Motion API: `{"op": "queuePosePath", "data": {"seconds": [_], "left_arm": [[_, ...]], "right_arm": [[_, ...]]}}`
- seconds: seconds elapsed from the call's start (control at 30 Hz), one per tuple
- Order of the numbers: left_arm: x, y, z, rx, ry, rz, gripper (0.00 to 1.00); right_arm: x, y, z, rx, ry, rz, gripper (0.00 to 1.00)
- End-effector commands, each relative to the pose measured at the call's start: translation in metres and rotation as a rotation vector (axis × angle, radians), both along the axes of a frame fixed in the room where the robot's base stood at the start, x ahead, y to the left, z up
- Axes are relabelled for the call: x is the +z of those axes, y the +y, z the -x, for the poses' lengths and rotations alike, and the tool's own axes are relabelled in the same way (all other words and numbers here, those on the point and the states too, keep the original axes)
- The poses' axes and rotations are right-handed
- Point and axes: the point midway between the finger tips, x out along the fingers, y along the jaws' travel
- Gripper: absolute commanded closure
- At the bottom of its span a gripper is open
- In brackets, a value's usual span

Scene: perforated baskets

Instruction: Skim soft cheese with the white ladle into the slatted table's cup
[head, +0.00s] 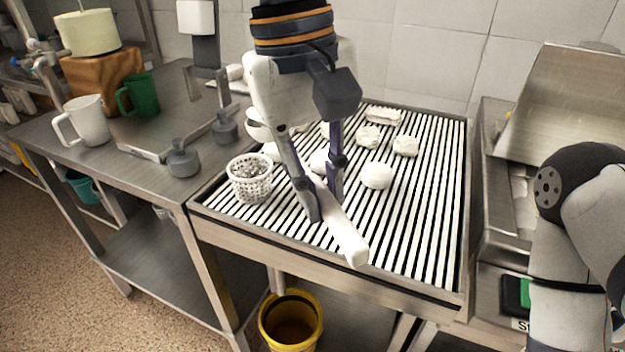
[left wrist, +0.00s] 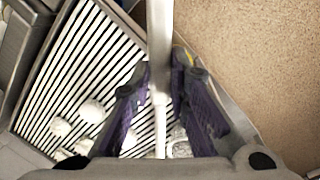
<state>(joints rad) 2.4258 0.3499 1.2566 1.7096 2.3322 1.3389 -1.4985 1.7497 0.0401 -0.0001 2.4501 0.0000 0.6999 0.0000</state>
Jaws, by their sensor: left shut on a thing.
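My left gripper (head: 322,205) is shut on the handle of the white ladle (head: 349,243) above the slatted table (head: 425,245). The handle slants toward the front edge. A white rounded shape (head: 256,130) behind the gripper may be the ladle's bowl; I cannot be sure. The white perforated cup (head: 251,187) stands upright on the slats left of the gripper, with greyish-white contents. White soft cheese lumps (head: 376,176) lie on the slats to the right and behind. In the left wrist view, the ladle handle (left wrist: 159,35) passes between my left fingers (left wrist: 161,75). My right gripper is out of view.
A steel counter at left holds a white mug (head: 88,122), a green mug (head: 139,95) and grey weights (head: 183,160) by a scale. A yellow bucket (head: 291,320) stands below. A steel basin with a raised lid (head: 565,100) is at right. The right front slats are clear.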

Motion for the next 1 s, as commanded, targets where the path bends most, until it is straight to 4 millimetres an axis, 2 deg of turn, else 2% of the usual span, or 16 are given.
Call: {"op": "queuePosePath", "data": {"seconds": [0.2, 0.43, 0.6, 1.0], "left_arm": [[-0.006, 0.009, 0.002, 0.043, -0.168, 0.366, 1.00], [-0.009, 0.016, 0.005, 0.077, -0.307, 0.663, 1.00], [-0.009, 0.017, 0.005, 0.083, -0.349, 0.745, 1.00], [-0.009, 0.017, 0.004, 0.082, -0.352, 0.748, 1.00]], "right_arm": [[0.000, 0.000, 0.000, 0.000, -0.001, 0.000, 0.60], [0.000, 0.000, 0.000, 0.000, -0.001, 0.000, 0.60], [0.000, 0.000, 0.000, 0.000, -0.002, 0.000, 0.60], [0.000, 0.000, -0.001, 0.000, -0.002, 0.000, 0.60]]}}
